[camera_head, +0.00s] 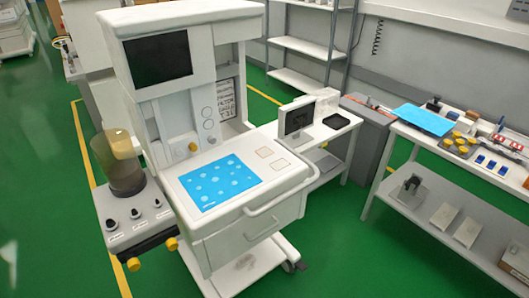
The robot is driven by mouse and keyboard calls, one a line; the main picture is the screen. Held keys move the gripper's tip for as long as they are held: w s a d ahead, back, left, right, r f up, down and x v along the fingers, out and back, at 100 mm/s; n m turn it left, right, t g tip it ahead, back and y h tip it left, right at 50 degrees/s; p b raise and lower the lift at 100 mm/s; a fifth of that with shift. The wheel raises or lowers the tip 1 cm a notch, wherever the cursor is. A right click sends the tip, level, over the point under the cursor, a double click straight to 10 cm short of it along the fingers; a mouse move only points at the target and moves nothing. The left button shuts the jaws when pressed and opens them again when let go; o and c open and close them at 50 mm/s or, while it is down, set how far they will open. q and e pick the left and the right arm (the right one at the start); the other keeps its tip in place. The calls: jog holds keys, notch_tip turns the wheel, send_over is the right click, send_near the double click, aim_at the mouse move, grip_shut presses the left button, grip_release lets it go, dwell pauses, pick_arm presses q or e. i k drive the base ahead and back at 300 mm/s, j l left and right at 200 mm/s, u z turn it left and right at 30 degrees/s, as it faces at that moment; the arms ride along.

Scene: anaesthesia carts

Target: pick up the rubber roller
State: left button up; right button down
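I cannot make out a rubber roller for certain in the head view; the small items on the right-hand table are too small to tell apart. A dark object (433,104) stands on that table behind a blue sheet (424,119). Neither of my grippers is in view.
An anaesthesia cart (228,223) with a blue dotted mat (220,182) stands in the middle. A small monitor (297,118) and a black tray (336,121) are on a side table. The right-hand table (414,133) holds several small parts, including yellow pieces (459,141). Green floor (365,255) lies open in front.

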aim_at(434, 105)
jog(key=i+l+z, duration=0.15)
jog(key=i+l, duration=0.55)
jog(key=l, duration=0.1)
